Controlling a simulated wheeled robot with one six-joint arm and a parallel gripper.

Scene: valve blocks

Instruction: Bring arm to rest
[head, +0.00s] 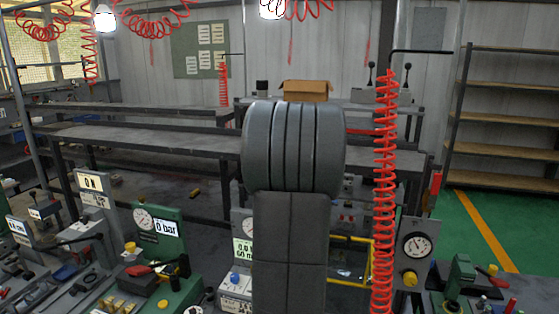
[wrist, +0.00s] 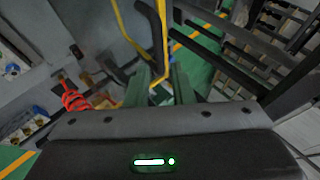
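My arm (head: 290,220) stands upright in the middle of the head view, with its thick rounded grey joint (head: 293,147) at the top. My gripper is hidden from the head view. In the wrist view the dark gripper body fills the bottom, with a lit green-white indicator. Two dark green fingers of my gripper (wrist: 161,84) stand apart above it. I see nothing held between them; floor and a yellow rail (wrist: 162,40) show behind the gap.
Benches with gauges and valve blocks stand at the left, including a green block (head: 160,236) reading 0 bar. A red coiled hose (head: 384,190) hangs close right of my arm. A round gauge (head: 416,245) is beyond it. Shelves (head: 505,116) stand at the right, behind clear green floor (head: 525,225).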

